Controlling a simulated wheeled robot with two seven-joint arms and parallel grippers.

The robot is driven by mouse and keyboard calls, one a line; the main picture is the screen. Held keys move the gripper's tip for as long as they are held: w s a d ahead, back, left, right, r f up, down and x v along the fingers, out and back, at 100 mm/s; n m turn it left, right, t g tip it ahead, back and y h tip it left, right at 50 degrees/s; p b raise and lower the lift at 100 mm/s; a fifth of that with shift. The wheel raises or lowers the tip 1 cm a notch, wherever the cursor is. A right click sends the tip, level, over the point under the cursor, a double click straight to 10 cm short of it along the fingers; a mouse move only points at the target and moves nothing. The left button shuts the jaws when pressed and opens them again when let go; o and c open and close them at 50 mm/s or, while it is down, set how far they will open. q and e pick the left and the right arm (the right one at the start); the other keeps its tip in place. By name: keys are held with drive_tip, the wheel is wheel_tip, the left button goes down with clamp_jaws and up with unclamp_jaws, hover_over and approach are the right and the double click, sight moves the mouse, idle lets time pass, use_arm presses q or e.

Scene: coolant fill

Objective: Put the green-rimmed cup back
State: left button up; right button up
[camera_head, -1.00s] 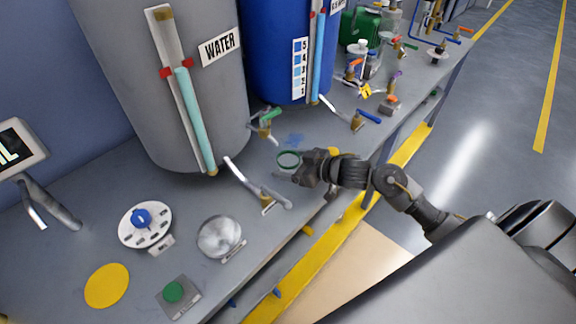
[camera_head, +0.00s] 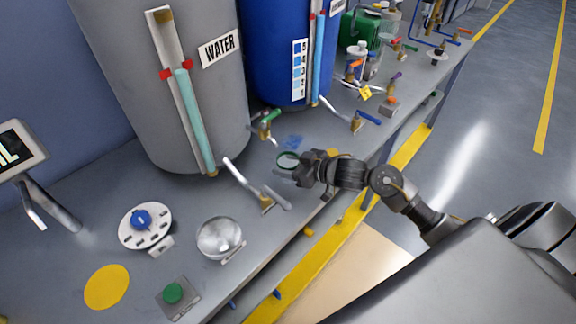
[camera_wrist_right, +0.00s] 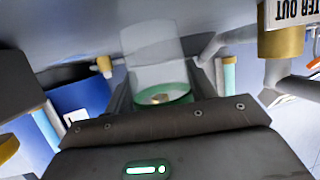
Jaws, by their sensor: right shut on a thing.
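The green-rimmed cup (camera_head: 288,160) is a clear cup, small in the head view, above the grey bench beside the blue patch. In the right wrist view the clear cup (camera_wrist_right: 152,62) shows large, its green rim towards the camera. My right gripper (camera_head: 300,171) is shut on the cup and reaches over the bench from the right. I cannot tell from the head view how high the cup is above the bench. My left gripper is not in view.
A grey WATER tank (camera_head: 170,80) and a blue tank (camera_head: 275,50) stand behind. A lever tap (camera_head: 262,192) stands close in front of the cup. A yellow disc (camera_head: 107,286), metal dish (camera_head: 220,238), dial (camera_head: 145,226) and green button (camera_head: 172,293) lie to the left.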

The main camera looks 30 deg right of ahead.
drive_tip(key=shift+r, duration=0.65)
drive_tip(key=s+a+r+p, duration=0.6)
drive_tip(key=s+r, duration=0.5)
drive_tip(key=s, duration=0.1)
drive_tip(key=shift+s+r+p, duration=0.3)
drive_tip(key=shift+s+r, duration=0.05)
drive_tip(key=shift+d+f, duration=0.1)
